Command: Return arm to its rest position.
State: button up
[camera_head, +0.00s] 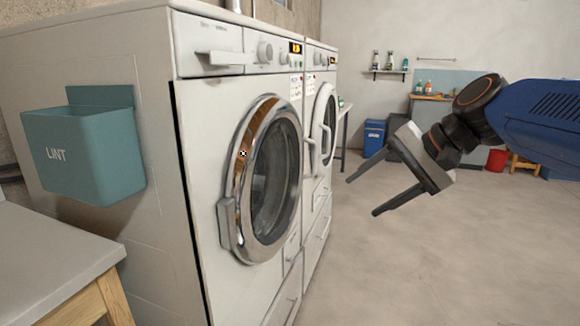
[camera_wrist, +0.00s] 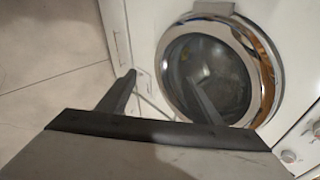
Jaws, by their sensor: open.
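My gripper (camera_head: 362,190) is at the right in the head view, held in the air to the right of the washing machines. Its two fingers are spread apart with nothing between them, pointing left toward the machines. In the wrist view my gripper (camera_wrist: 160,98) also shows its fingers apart, with a round machine door behind them. My blue arm reaches in from the right edge of the head view.
The near washing machine (camera_head: 212,130) has its round door (camera_head: 268,180) closed. A second machine (camera_head: 322,130) stands behind it. A teal lint bin (camera_head: 90,150) hangs on the near side. A table (camera_head: 50,260) is at lower left. Open floor (camera_head: 400,270) lies below my gripper.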

jog(key=s+d+f+n+h, duration=0.3)
jog(key=s+d+f, duration=0.3)
jog(key=f, duration=0.5)
jog(key=s+d+f+n+h, duration=0.3)
jog(key=s+d+f, duration=0.3)
jog(key=s+f, duration=0.5)
jog(key=shift+f+n+h, duration=0.25)
jog(key=shift+n+h, duration=0.05)
jog(key=shift+h, duration=0.3)
jog(key=shift+s, duration=0.1)
jog(key=shift+c, duration=0.7)
